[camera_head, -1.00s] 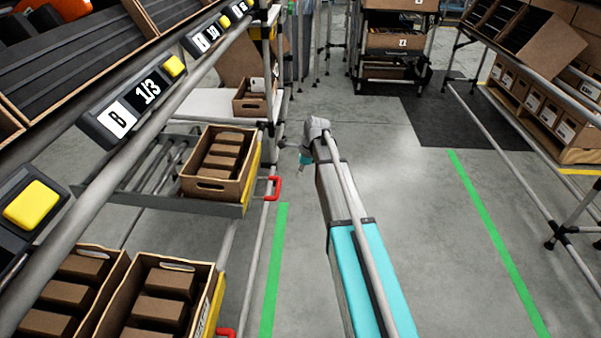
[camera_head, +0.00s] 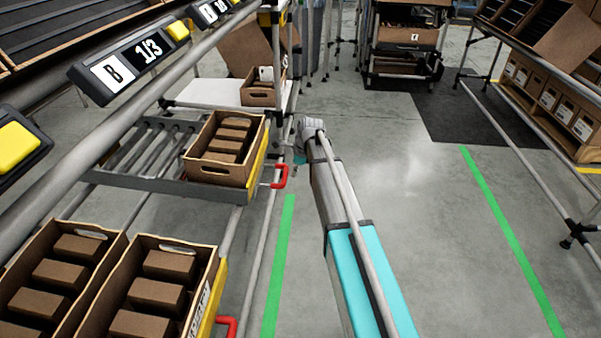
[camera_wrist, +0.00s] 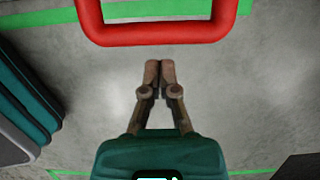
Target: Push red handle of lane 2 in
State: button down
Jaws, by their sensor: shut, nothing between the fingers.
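A red handle (camera_head: 281,176) sticks out at the front right of a grey roller shelf (camera_head: 160,186) bearing a carton (camera_head: 217,173). A red handle (camera_wrist: 160,34) spans the top of the wrist view. My gripper (camera_wrist: 160,66) is shut and empty, its brown fingertips just below the handle's bar in that picture, with a visible gap. In the head view my arm mostly hides the gripper; its teal part shows beside the upper handle. A second red handle (camera_head: 228,326) sits lower, at the bottom edge. No lane number is readable on the handles.
Two cartons of brown boxes (camera_head: 160,290) stand at lower left. A rail with displays (camera_head: 128,66) and yellow buttons runs above the shelf. Open grey floor with green lines (camera_head: 500,230) lies right of my arm. A rack (camera_head: 590,120) stands at far right.

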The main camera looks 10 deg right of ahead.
jog(key=shift+w+a+f, duration=0.1)
jog(key=shift+a, duration=0.25)
jog(key=shift+w+a, duration=0.25)
jog(key=shift+a, duration=0.45)
jog(key=shift+w+a, duration=0.2)
jog(key=shift+a, duration=0.45)
jog(key=shift+d, duration=0.15)
jog(key=d, duration=0.2)
jog(key=p, duration=1)
send_near(284, 174)
jog(key=d, duration=0.1)
jog(key=d+r, duration=0.1)
jog(key=s+d+r, duration=0.1)
jog(key=d, duration=0.1)
